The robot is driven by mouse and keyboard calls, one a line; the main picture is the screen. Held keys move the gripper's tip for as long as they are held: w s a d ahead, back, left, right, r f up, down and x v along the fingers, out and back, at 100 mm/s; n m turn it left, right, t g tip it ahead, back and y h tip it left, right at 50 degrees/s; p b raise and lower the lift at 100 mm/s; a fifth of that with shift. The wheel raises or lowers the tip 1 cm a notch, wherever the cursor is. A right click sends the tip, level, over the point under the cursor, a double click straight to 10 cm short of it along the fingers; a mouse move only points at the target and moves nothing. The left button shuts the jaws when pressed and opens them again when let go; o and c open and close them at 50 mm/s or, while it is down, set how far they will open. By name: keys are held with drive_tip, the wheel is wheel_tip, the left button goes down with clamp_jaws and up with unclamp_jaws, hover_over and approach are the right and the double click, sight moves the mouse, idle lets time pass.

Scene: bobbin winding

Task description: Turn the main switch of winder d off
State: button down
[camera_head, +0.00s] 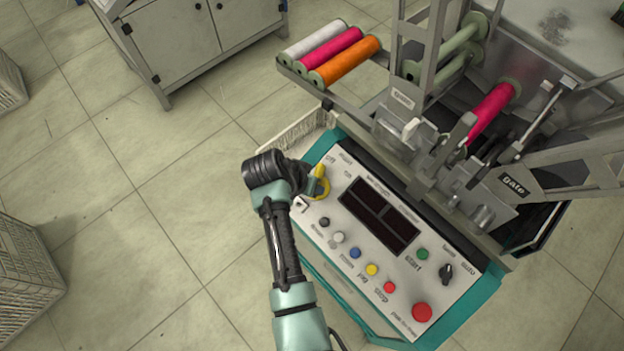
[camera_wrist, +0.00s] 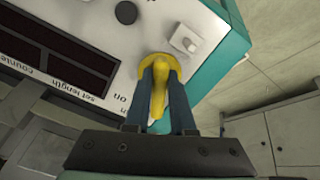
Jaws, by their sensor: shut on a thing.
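The main switch (camera_head: 319,174) is a yellow rotary handle on a yellow ring at the upper left corner of the winder's control panel (camera_head: 331,237). In the wrist view, the yellow handle (camera_wrist: 158,100) stands between the two fingers of my gripper (camera_wrist: 160,98), which are shut on it. In the head view, my gripper (camera_head: 312,181) is at the switch and partly hides it. The labels "off", "main" and "on" are printed around the switch. The two display windows (camera_head: 380,215) on the panel are dark. No winder letter can be read in these views.
Several coloured buttons, including a large red one (camera_head: 422,312), and a black selector knob (camera_head: 446,274) sit on the panel. The winder's metal frame and gate (camera_head: 513,184) rise behind it. Thread bobbins (camera_head: 329,48) lie on a rack at the back.

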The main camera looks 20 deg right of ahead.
drive_tip(key=shift+n+p, duration=0.3)
drive_tip(key=shift+n, duration=0.2)
drive_tip(key=c, duration=0.8)
unclamp_jaws()
drive_tip(key=shift+o, duration=0.2)
drive_tip(key=p+v, duration=0.2)
drive_tip(key=v, duration=1.1)
drive_tip(key=shift+w+a, duration=0.1)
